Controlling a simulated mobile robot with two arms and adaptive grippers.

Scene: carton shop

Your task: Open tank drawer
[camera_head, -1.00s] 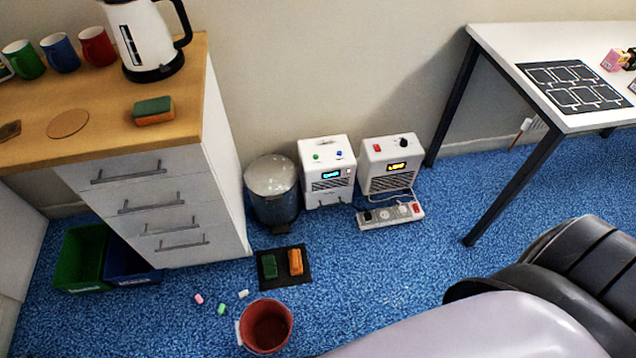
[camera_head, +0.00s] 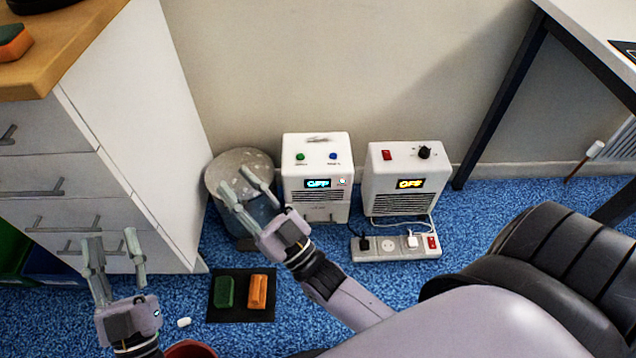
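A white boxy appliance (camera_head: 300,148) with a blue "OFF" display, green and blue buttons and a vented front stands on the floor against the wall. The lower part of its front, where a drawer could be, is partly hidden by my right gripper (camera_head: 236,184). That gripper is open and empty, its fingers over the bin, left of the appliance in the picture. My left gripper (camera_head: 112,250) is open and empty in front of the cabinet's lower drawers, further left.
A grey bin (camera_head: 236,160) stands left of the appliance. A white heater-like box (camera_head: 408,165) with an orange "OFF" display and a power strip (camera_head: 395,247) are to the right. A black mat (camera_head: 240,312) holds green and orange blocks. A drawer cabinet (camera_head: 130,110) bounds the left.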

